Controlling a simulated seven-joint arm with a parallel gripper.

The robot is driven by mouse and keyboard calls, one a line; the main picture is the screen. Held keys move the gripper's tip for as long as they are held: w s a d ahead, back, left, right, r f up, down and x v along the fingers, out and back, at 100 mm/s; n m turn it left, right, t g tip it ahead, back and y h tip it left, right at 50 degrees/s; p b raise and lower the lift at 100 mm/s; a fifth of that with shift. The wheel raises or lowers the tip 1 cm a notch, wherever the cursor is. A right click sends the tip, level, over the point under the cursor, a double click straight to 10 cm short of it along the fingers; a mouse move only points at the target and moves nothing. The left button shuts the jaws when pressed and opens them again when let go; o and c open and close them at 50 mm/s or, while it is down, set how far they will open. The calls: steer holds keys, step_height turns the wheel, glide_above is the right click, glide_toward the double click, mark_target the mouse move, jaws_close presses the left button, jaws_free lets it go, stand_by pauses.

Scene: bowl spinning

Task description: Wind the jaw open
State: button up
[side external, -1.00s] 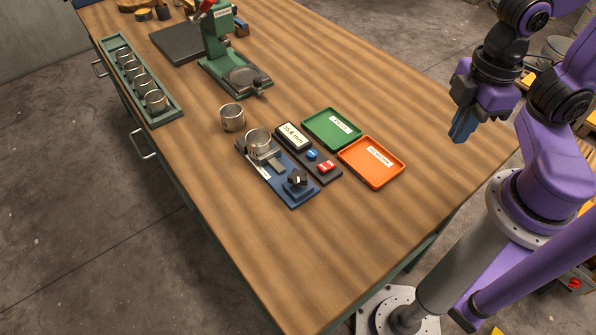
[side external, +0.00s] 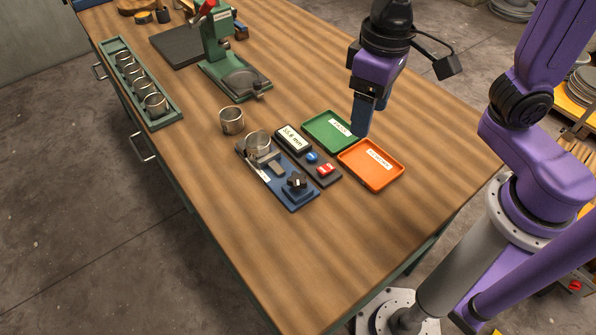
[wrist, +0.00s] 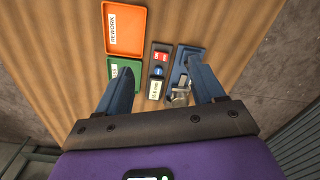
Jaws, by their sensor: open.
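My gripper (side external: 363,118) is open and empty, pointing down above the green and orange trays, right of the fixture.
A gauge (side external: 293,138) with a millimetre display, blue and red buttons lies beside the fixture. Behind it are a green tray (side external: 318,119) and an orange tray (side external: 383,180). A loose cup (side external: 231,121), a green press (side external: 218,50) and a rack of cups (side external: 174,114) stand farther left.

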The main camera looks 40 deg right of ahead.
mark_target(298, 179)
steer(key=w+a+r+m, duration=0.2)
steer(key=w+a+m, duration=0.45)
steer(key=a, duration=0.25)
steer(key=shift+m, duration=0.25)
steer(key=f, duration=1.7)
steer(key=shift+s+a+f, duration=0.1)
steer(key=shift+a+f, duration=0.1)
steer(key=shift+f, duration=0.1)
steer(key=shift+c, duration=0.3)
steer(key=c, duration=1)
